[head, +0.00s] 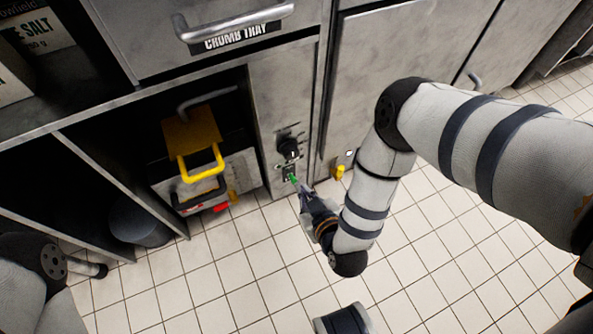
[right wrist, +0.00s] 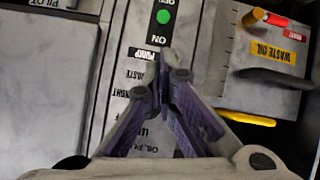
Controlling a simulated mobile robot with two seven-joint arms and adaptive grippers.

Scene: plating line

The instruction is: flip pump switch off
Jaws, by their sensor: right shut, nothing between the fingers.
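The pump switch shows as a small green-tipped lever (head: 293,179) low on the narrow grey cabinet panel in the head view. In the right wrist view its round green end (right wrist: 164,16) lies between the upside-down words OFF and ON; its exact throw cannot be told. My right gripper (right wrist: 165,62) is shut and empty, its fingertips at the panel just below the ON word in the picture, over the PUMP label. In the head view the right gripper (head: 304,190) is close to the switch; contact cannot be told. My left gripper is not in view.
A black knob (head: 289,148) sits just above the switch. A waste oil container (head: 216,178) with a yellow handle stands in the bay to the left. A crumb tray drawer (head: 165,45) is above. A yellow part (head: 340,172) is to the right. Tiled floor is free in front.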

